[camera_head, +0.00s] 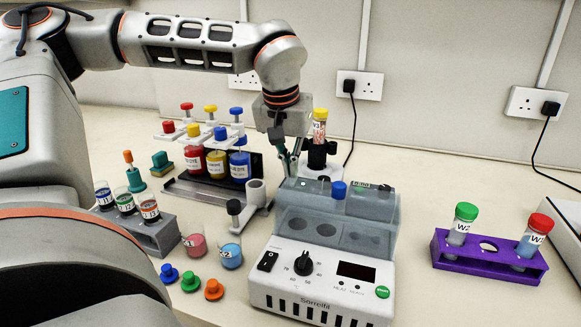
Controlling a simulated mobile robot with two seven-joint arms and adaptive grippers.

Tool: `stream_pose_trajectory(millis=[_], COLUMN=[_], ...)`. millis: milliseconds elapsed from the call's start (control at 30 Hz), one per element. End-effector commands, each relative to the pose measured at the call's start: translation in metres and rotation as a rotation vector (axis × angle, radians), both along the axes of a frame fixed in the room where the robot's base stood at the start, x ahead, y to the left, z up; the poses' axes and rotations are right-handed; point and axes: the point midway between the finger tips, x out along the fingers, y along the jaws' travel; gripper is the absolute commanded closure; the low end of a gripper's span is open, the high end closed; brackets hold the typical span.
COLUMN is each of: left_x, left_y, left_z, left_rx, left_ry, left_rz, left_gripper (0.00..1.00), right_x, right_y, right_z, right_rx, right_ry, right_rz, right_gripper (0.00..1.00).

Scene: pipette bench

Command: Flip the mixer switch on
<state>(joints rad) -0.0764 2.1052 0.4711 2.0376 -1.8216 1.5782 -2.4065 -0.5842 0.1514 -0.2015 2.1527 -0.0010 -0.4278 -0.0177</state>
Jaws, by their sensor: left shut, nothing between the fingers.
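My left gripper (291,168) points down at the back edge of the grey heating block and is shut and empty. Just to its right, what looks like the mixer (316,168) has a pale body and a black cup top. A yellow-capped tube (320,128) stands upright in that cup. The mixer's lower part and its switch are hidden behind the heating block and my gripper. Whether the fingertips touch the mixer cannot be told. My right gripper is not in view.
The heating block (318,302) stands in front, with a black rocker switch (268,261), a dial and a clear lid. Racks of tubes and bottles fill the left. A purple rack (470,268) stands right. The bench between block and purple rack is clear.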

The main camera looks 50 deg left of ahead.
Motion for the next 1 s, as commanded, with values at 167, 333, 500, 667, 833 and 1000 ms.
stream_pose_trajectory(millis=[167, 333, 500, 667, 833, 1000], left_x=[-0.004, -0.013, -0.022, -0.028, -0.031, -0.031], left_y=[-0.002, -0.007, -0.012, -0.015, -0.017, -0.017], left_z=[0.019, 0.053, 0.084, 0.104, 0.113, 0.114], left_rx=[0.002, 0.003, 0.003, 0.002, 0.0, 0.0], left_ry=[-0.004, -0.007, -0.004, -0.002, -0.001, 0.0], left_rz=[0.0, 0.002, 0.002, 0.001, 0.0, 0.0], left_gripper=[1.0, 1.0, 1.0, 1.0, 1.0, 1.0], right_x=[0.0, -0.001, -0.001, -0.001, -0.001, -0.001], right_y=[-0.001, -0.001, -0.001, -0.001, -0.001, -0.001], right_z=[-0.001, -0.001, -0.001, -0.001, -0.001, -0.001], right_rx=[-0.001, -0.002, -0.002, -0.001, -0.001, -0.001], right_ry=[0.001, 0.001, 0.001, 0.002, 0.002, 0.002], right_rz=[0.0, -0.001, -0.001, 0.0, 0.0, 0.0], right_gripper=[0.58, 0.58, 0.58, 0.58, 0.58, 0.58])
